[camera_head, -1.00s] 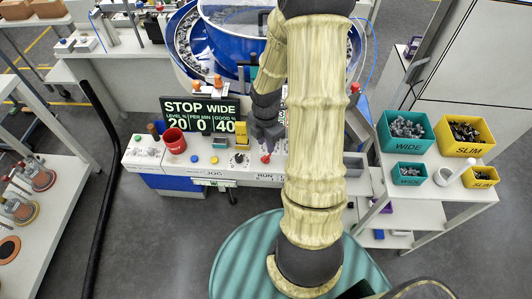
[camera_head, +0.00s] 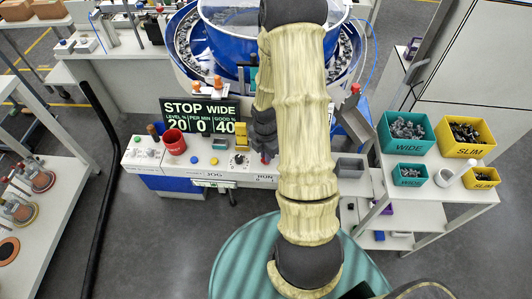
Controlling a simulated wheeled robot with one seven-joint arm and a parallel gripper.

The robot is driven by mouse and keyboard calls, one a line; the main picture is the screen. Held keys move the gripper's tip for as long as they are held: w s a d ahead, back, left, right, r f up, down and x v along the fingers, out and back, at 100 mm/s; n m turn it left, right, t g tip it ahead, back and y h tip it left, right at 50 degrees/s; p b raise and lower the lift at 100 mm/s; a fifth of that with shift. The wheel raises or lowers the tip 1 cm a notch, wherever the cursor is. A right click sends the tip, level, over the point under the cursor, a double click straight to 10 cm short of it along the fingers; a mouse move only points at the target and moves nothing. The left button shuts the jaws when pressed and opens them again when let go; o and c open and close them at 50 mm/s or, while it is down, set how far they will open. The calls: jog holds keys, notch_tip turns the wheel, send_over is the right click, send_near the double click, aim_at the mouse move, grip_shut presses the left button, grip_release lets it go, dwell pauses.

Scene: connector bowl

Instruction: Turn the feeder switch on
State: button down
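The white control panel (camera_head: 150,158) stands below the blue bowl feeder. It carries coloured buttons, a black knob (camera_head: 239,159) and a small red switch handle (camera_head: 264,160) above the RUN label. I take this red handle for the feeder switch, but cannot be sure; my gripper partly covers it. The display (camera_head: 185,113) reads STOP WIDE, with 20, 0 and 40 below. My dark gripper (camera_head: 265,148) points down at the panel, just above or against the red handle. Whether they touch is hidden, and the finger gap does not show.
The blue bowl feeder (camera_head: 190,68) rises behind the panel. A red cup (camera_head: 174,141) and a yellow block (camera_head: 241,134) stand on the panel. At right, a white cart holds green (camera_head: 385,135) and yellow bins (camera_head: 483,150) of parts. My arm hides the panel's right end.

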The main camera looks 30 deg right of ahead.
jog(key=shift+m, duration=0.4)
jog(key=m, duration=0.8)
jog(key=shift+p, duration=0.3)
jog(key=m, duration=0.9)
jog(key=shift+b, duration=0.3)
jog(key=shift+r, duration=0.1)
jog(key=c, duration=1.5)
grip_release()
